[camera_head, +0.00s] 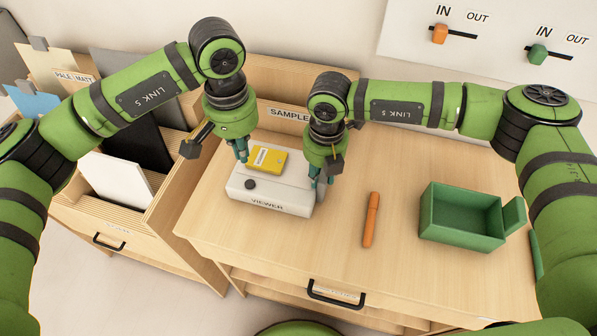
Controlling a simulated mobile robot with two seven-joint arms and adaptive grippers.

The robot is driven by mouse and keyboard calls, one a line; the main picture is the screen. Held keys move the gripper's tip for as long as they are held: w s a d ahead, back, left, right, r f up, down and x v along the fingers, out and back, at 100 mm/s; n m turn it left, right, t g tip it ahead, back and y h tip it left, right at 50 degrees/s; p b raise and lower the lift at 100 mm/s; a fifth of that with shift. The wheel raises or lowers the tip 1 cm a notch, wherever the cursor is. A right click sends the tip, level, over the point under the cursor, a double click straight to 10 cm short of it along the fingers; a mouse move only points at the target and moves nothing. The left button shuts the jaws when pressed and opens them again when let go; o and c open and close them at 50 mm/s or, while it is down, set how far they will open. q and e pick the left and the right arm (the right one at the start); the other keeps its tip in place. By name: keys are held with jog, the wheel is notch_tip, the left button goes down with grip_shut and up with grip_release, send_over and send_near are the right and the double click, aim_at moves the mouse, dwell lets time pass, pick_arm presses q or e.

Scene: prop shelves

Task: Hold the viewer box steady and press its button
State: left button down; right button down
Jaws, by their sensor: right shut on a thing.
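The white viewer box (270,204), labelled VIEWER, sits on the wooden table top. Its round black button (250,184) is on the left of its top face. A yellow labelled block (268,160) rests on the back part of the box. My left gripper (243,158) points down above the box's back left, its fingertips close together, behind the button and apart from it. My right gripper (318,184) is shut on the right end of the viewer box. The exact contact there is partly hidden by the fingers.
An orange marker (371,220) lies right of the box, with a green open bin (460,238) further right. A rack with white and black boards (118,182) stands at left. A SAMPLE holder (288,114) is behind. Slider switches (440,34) are on the wall panel.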

pick_arm(q)
jog(key=s+d+r+n+g+h, duration=0.1)
jog(key=s+d+r+g+h, duration=0.1)
jog(key=s+d+r+h, duration=0.4)
jog(key=s+d+r+n+g+h, duration=0.1)
jog(key=s+d+r+g+h, duration=0.15)
jog(key=d+h, duration=0.4)
jog(key=w+d+r+n+t+h, duration=0.1)
jog(key=w+r+n+t+h, duration=0.25)
jog(key=r+n, duration=0.35)
jog(key=w+d+r+n+t+h, duration=0.1)
jog(key=w+r+n+t+h, duration=0.1)
jog(key=r+n+t+h, duration=0.45)
jog(key=w+a+f+n+t+y, duration=0.3)
jog(key=w+a+n+t+y, duration=0.5)
jog(key=n, duration=0.8)
jog(key=s+a+f+n+g+y, duration=0.2)
jog(key=a+f+n+g+y, duration=0.1)
jog(key=f, duration=0.6)
jog(key=s+a+f+n+g+y, duration=0.3)
jog(key=a+f+n+y, duration=0.1)
jog(key=f, duration=0.5)
jog(key=shift+s+n+y, duration=0.25)
jog(key=shift+n+y, duration=0.4)
jog(key=shift+y, duration=0.3)
jog(key=shift+a+f, duration=0.1)
jog(key=shift+f, duration=0.05)
